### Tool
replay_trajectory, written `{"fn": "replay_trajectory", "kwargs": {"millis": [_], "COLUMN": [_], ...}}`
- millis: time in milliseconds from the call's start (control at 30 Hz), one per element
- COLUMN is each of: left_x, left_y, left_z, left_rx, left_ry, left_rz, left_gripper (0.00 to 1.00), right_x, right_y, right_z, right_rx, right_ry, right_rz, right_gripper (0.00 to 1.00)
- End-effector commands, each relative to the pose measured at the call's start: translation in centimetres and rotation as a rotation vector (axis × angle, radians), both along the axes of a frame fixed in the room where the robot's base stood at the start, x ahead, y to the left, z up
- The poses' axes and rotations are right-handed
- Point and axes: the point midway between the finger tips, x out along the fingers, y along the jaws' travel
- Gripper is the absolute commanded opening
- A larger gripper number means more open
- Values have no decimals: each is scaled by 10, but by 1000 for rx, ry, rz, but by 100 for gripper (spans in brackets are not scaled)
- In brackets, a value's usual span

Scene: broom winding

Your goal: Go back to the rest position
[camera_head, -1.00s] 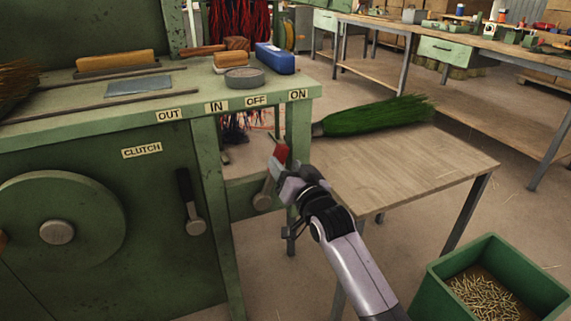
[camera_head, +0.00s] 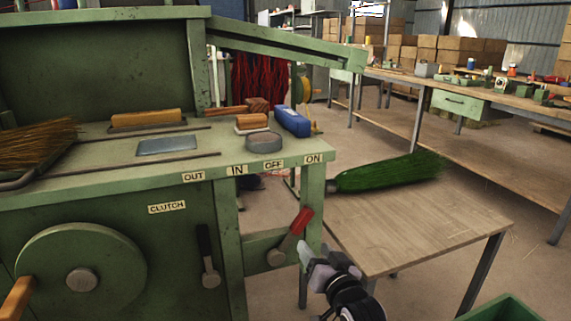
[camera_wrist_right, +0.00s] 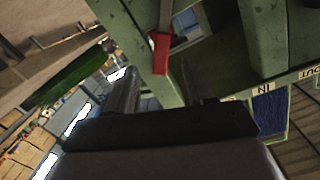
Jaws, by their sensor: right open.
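My right gripper (camera_head: 318,262) is open and empty in the head view, just right of and below the red-handled lever (camera_head: 290,238) on the green machine (camera_head: 110,215). A gap shows between the gripper and the lever. The lever tilts up to the right, toward the ON label (camera_head: 313,159). In the right wrist view the red handle (camera_wrist_right: 159,52) shows ahead, beyond the dark gripper finger (camera_wrist_right: 128,90), and nothing is held. My left gripper is not in view.
A wooden table (camera_head: 435,225) with a green broom head (camera_head: 390,172) stands to the right of my gripper. A green bin (camera_head: 500,308) is at the lower right. A black lever (camera_head: 207,255) and a wheel (camera_head: 80,275) are on the machine's front.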

Motion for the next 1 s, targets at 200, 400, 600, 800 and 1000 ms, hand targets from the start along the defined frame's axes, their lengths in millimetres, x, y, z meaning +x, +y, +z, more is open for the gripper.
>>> {"fn": "replay_trajectory", "kwargs": {"millis": [200, 400, 600, 800, 1000], "left_x": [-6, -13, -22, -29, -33], "left_y": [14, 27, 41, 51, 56], "left_z": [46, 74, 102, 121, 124], "left_rx": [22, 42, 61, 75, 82], "left_ry": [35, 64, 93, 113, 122], "left_rz": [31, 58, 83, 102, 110], "left_gripper": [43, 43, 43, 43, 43], "right_x": [-73, -148, -229, -293, -319], "right_y": [-39, -69, -94, -111, -117], "right_z": [-13, -18, -4, 14, 21], "right_rx": [-105, -209, -318, -406, -442], "right_ry": [126, 235, 338, 417, 447], "right_rz": [-27, -28, -6, 28, 46], "right_gripper": [53, 53, 53, 53, 53]}}
